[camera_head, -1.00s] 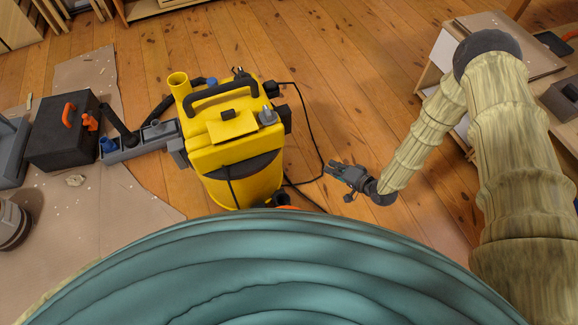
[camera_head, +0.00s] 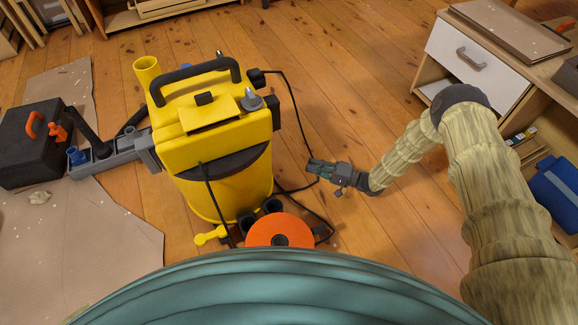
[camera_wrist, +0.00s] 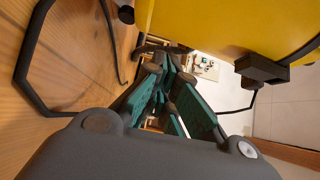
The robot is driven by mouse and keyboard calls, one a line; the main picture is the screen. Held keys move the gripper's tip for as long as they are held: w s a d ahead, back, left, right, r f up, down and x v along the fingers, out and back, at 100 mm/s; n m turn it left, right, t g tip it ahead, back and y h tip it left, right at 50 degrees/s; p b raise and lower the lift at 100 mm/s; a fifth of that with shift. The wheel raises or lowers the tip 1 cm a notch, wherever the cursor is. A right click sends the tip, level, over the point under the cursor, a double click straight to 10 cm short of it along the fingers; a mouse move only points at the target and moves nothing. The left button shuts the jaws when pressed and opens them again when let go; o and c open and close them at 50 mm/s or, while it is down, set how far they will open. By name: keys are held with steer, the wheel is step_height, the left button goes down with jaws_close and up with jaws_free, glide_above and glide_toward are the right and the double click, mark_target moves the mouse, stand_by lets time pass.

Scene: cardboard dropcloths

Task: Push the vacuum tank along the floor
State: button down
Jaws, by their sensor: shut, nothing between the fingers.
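The yellow vacuum tank (camera_head: 232,185) stands upright on the plank floor, left of centre in the head view. It has a black top handle (camera_head: 194,80), a dark band and an orange wheel (camera_head: 279,232) at its lower front. My gripper (camera_head: 313,167) is shut and empty, just right of the tank, with a gap of floor between them. In the wrist view my gripper (camera_wrist: 172,82) points past the tank's yellow side (camera_wrist: 215,25), which fills the top. I cannot tell from there whether they touch.
A black cord (camera_head: 300,120) loops on the floor between the tank and my gripper. A grey tray (camera_head: 110,160) and black toolbox (camera_head: 38,145) lie at left by brown cardboard sheets (camera_head: 75,235). A wooden cabinet (camera_head: 470,60) stands at right. Bare floor lies behind the tank.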

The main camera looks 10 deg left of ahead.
steer(key=s+b+x, duration=0.1)
steer(key=b+x, duration=0.1)
steer(key=x, duration=0.4)
steer(key=s+b+x, duration=0.1)
steer(key=b+x, duration=0.2)
steer(key=x, duration=0.3)
steer(key=shift+s+a+b, duration=0.25)
steer(key=shift+a+b, duration=0.1)
steer(key=shift+a, duration=0.3)
steer(key=shift+r, duration=0.1)
